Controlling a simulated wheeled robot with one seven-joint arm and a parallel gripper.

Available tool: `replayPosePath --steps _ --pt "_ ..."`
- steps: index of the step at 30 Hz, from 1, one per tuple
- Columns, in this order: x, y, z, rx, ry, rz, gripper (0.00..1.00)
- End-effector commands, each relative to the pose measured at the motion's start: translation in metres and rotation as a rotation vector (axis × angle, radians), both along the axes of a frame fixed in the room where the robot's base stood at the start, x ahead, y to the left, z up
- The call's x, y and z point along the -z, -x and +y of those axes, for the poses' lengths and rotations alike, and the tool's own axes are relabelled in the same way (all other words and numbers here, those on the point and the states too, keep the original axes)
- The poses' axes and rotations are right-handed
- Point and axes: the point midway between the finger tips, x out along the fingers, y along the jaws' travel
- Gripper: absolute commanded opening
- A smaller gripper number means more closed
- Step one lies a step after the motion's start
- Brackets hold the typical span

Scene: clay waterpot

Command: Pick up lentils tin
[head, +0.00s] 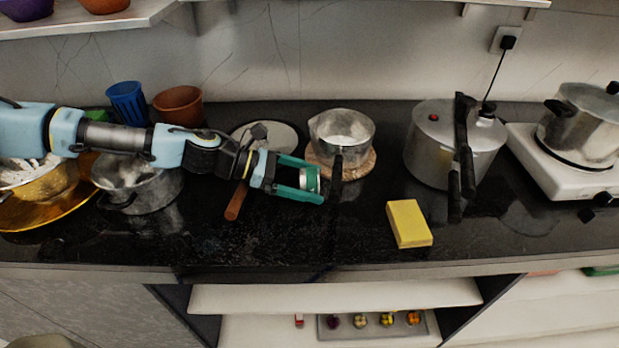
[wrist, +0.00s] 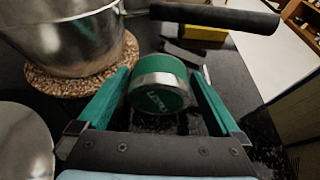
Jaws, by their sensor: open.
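The lentils tin (head: 309,180) is a small round tin with a green lid and silver rim, on the black counter. In the wrist view the tin (wrist: 160,86) sits between the two green fingers, its lid facing the camera with partly readable lettering. My gripper (head: 314,182) reaches in from the left, low over the counter. In the wrist view my gripper (wrist: 160,92) is open, with a finger on each side of the tin. A narrow gap shows beside the tin at the right finger; contact on the left cannot be told.
A steel saucepan (head: 341,132) on a cork mat (head: 362,164) stands just behind the tin, its dark handle (wrist: 215,16) near my gripper. A yellow sponge (head: 409,223), a pressure cooker (head: 436,147) and a hotplate (head: 564,172) are right. The counter's front is mostly clear.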

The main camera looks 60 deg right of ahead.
Motion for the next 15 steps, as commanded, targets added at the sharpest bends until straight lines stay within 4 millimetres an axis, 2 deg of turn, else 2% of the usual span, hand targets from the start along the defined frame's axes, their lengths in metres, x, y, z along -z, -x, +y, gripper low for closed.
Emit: replayPosePath --steps 7,15 --pt "0.0017 0.0011 -0.0013 -0.002 0.0 -0.001 1.0" --pt "0.0014 0.0011 -0.0012 -0.001 0.0 -0.001 0.71"
